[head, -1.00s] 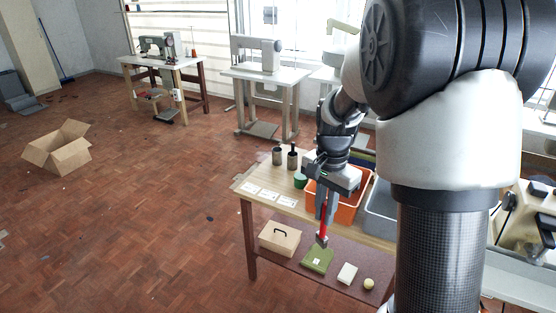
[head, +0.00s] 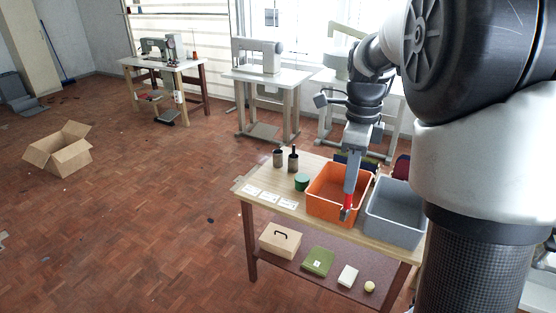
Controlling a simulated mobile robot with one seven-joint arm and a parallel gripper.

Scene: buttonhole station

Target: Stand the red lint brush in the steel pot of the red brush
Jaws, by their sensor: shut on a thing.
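My gripper (head: 349,192) is shut on the red lint brush (head: 348,201), which hangs down with its darker end lowest. In the picture they overlap the orange crate; the height above it is hard to judge. Two small dark steel pots stand at the back left of the table: a left pot (head: 278,158) with nothing seen sticking out, and a right pot (head: 293,163) with a dark handle standing up in it. I cannot read which pot belongs to the red brush. Both pots are left of my gripper and apart from it.
The wooden table (head: 322,222) also bears the orange crate (head: 322,207), a grey crate (head: 391,229), a green round thing (head: 301,182) and several white cards (head: 269,197). Dark cloths (head: 352,161) lie behind the crates.

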